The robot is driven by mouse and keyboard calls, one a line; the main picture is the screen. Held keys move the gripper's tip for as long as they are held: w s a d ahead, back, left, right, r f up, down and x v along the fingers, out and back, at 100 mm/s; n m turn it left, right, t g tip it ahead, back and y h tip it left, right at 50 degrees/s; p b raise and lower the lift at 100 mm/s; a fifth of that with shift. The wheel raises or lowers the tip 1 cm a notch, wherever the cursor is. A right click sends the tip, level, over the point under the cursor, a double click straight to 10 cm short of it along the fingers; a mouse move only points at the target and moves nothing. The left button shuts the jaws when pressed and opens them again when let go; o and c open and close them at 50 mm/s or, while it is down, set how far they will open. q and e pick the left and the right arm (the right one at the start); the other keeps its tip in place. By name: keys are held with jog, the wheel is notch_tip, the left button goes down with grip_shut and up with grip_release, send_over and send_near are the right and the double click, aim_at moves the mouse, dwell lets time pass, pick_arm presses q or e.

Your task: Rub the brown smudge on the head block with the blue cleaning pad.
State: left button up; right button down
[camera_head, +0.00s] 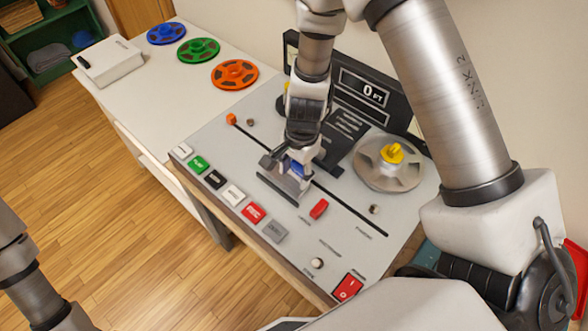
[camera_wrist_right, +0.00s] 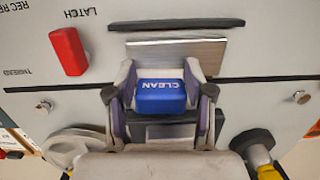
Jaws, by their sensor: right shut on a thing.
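My right gripper (camera_head: 294,165) is shut on the blue cleaning pad (camera_head: 297,169), low over the middle of the tape deck. In the right wrist view the pad (camera_wrist_right: 160,97), marked CLEAN, sits between the two fingertips (camera_wrist_right: 160,88). The silvery head block (camera_head: 284,187) is just in front of the pad; its bare metal face (camera_wrist_right: 190,52) also shows in the wrist view. I cannot tell whether pad and block touch. No brown smudge shows clearly; part of the block is hidden by gripper and pad. My left gripper is out of view.
The deck has a red latch (camera_head: 319,208), a row of buttons (camera_head: 233,193) and a grey reel (camera_head: 390,162) with a yellow knob. A black display (camera_head: 362,90) stands behind. Coloured reels (camera_head: 234,74) and a white box (camera_head: 109,60) lie on the table's far left.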

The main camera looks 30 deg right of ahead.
notch_tip(320, 180, up, 5)
jog(key=p, duration=0.3)
jog(key=shift+s+a+f, duration=0.1)
jog(key=shift+s+f, duration=0.05)
notch_tip(320, 180, up, 3)
jog(key=p, duration=0.3)
jog(key=shift+r+p, duration=0.2)
jog(key=shift+p, duration=0.2)
